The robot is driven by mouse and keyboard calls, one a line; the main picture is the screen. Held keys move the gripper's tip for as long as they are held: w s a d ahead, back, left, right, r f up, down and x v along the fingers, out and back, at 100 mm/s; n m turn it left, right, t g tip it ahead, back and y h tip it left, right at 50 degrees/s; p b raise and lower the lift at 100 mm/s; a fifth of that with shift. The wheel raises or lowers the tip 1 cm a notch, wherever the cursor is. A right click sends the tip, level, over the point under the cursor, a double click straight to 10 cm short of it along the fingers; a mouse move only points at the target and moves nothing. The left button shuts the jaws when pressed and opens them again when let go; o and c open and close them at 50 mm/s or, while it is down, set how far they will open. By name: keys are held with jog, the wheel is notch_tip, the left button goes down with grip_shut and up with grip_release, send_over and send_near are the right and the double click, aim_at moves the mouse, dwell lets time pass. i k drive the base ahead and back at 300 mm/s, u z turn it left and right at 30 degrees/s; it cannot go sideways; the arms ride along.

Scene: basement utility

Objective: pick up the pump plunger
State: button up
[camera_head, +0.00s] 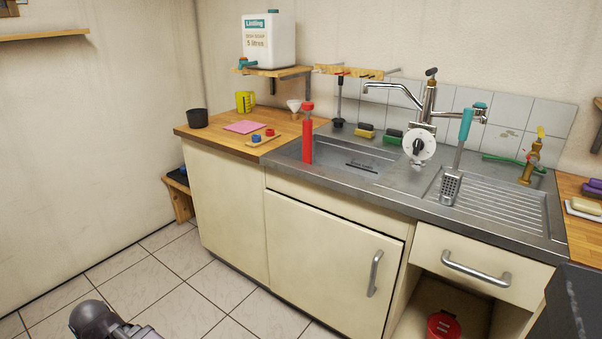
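A red upright cylinder with a red knob on top (308,138) stands at the left side of the steel sink, near its front edge; it looks like the pump plunger. A dark plunger with a thin shaft and black cup (338,122) hangs from the wooden rail behind the sink. My gripper is not in view. Only a dark rounded part of my own arm shows at the bottom left, far from the sink.
The tap (428,105) and a white dial (418,145) rise right of the red cylinder. The wooden counter (205,132) carries a pink cloth (244,127) and black cup (197,118). Tiled floor (185,260) in front is clear.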

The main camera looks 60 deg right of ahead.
aim_at(307, 125)
jog(key=u, duration=0.05)
jog(key=k, duration=1.4)
jog(key=z, duration=1.55)
jog(key=i, duration=1.05)
jog(key=u, duration=0.1)
